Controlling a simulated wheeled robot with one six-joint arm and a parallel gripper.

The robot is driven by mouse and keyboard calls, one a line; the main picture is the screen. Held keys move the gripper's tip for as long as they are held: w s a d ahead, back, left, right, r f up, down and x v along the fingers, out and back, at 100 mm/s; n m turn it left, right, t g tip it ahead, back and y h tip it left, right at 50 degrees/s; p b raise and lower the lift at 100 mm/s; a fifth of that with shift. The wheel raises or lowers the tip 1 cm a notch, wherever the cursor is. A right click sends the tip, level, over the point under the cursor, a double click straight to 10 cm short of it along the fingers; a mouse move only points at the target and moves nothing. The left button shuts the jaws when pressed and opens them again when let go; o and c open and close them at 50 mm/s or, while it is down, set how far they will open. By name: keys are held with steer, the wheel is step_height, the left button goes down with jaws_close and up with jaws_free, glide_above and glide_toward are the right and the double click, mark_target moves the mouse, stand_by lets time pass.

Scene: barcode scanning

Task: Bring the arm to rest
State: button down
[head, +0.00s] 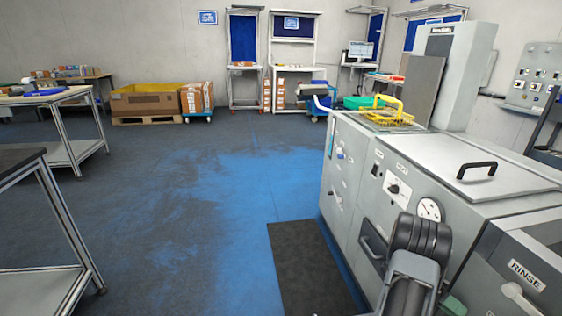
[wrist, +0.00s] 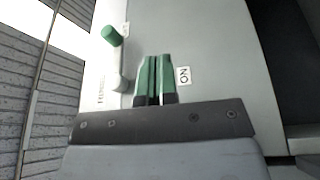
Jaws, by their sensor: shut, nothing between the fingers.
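My gripper (wrist: 154,78) shows in the wrist view. Its two green fingers lie side by side, shut, with nothing between them. They are in front of a grey machine panel (wrist: 205,45); I cannot tell how far apart they are from it. A small white label (wrist: 183,76) is just right of the fingertips. A green knob (wrist: 112,36) and a white lever-like part are to their left. In the head view my dark arm is at the lower right, in front of the grey machine (head: 345,185); the fingers cannot be made out there.
The machine has a lid with a black handle (head: 477,169), a gauge (head: 430,210) and a yellow basket (head: 388,115) on top. A unit marked RINSE (head: 525,274) is beside it. A black mat (head: 305,268) lies in front. The blue-grey floor (head: 190,200) is open to the left.

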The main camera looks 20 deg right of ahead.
steer(key=w+a+r+n+t+p, duration=0.45)
steer(key=a+r+p, duration=0.3)
steer(key=r, duration=0.25)
steer(key=w+a+r+n+t+p, duration=0.3)
steer(key=w+a+r+t+p, duration=0.25)
steer(key=a+r, duration=0.4)
steer(key=w+a+r+n+t+y+p, duration=0.1)
steer(key=a+r+n+t+p, duration=0.3)
steer(key=a+r+t+p, duration=0.2)
steer(key=w+a+r+n+t+y+p, duration=0.1)
steer(key=a+r+n+t+p, duration=0.4)
steer(key=a+r, duration=0.5)
steer(key=a+t+y+p, duration=0.1)
steer(key=a, duration=0.3)
steer(key=shift+w+a+y, duration=0.2)
steer(key=shift+a+y, duration=0.1)
steer(key=shift+a, duration=0.1)
